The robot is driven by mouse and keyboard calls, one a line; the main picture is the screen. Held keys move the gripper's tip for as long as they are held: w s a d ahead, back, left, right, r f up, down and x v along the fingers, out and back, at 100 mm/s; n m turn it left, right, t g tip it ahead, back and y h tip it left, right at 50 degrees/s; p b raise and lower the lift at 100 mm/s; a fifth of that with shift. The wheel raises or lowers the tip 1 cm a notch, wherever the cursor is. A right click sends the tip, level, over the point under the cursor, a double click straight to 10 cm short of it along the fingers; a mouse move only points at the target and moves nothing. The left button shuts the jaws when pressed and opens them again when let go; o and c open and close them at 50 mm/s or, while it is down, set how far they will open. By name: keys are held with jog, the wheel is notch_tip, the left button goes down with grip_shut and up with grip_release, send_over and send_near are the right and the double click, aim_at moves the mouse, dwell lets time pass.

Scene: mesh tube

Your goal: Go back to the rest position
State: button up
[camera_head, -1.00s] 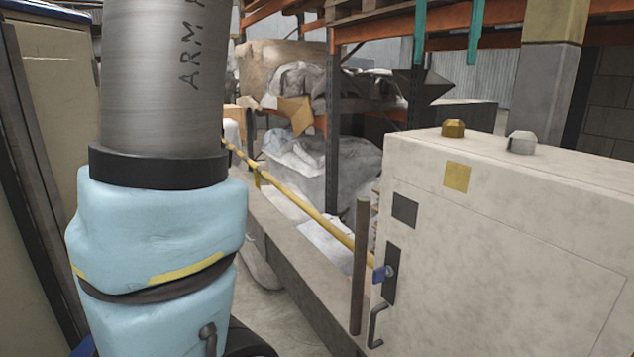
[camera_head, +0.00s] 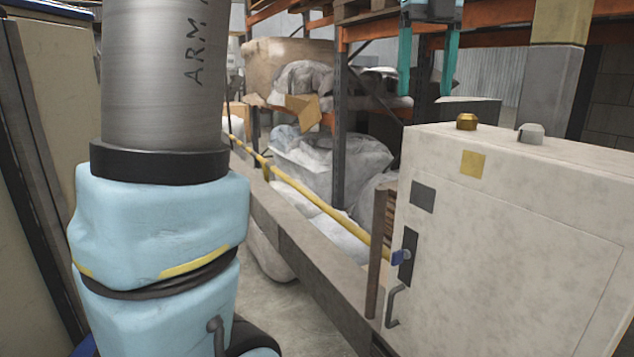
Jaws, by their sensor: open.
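My gripper (camera_head: 427,88) hangs at the top of the picture, right of centre, with its two teal fingers pointing down. The fingers are well apart and nothing shows between them. Behind it are the orange and dark shelving beams. The gripper appears above the white cabinet, clear of it in the picture. My large grey and light-blue arm link (camera_head: 160,230) fills the left of the view. The links joining it to the gripper are mostly out of view.
A yellow rail (camera_head: 318,200) runs along a low beam. Behind it, a rack (camera_head: 340,110) holds wrapped sacks. Beige panels stand at far left.

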jog(key=w+a+f+n, duration=0.2)
jog(key=a+f+n, duration=0.4)
jog(key=f+n, duration=0.3)
jog(key=w+a+f+n, duration=0.3)
jog(key=a+f+n, duration=0.3)
jog(key=f+n, duration=0.3)
jog(key=s+a+f+n, duration=0.3)
jog(key=a+f+n, duration=0.3)
jog(key=f+n, duration=0.1)
jog(key=s+a+f+n+t, duration=0.1)
jog(key=s+a+f+n, duration=0.3)
jog(key=f+n, duration=0.3)
jog(key=shift+a+f+n, duration=0.15)
jog(key=shift+a+n, duration=0.65)
jog(key=shift+a, duration=0.05)
jog(key=shift+s, duration=0.1)
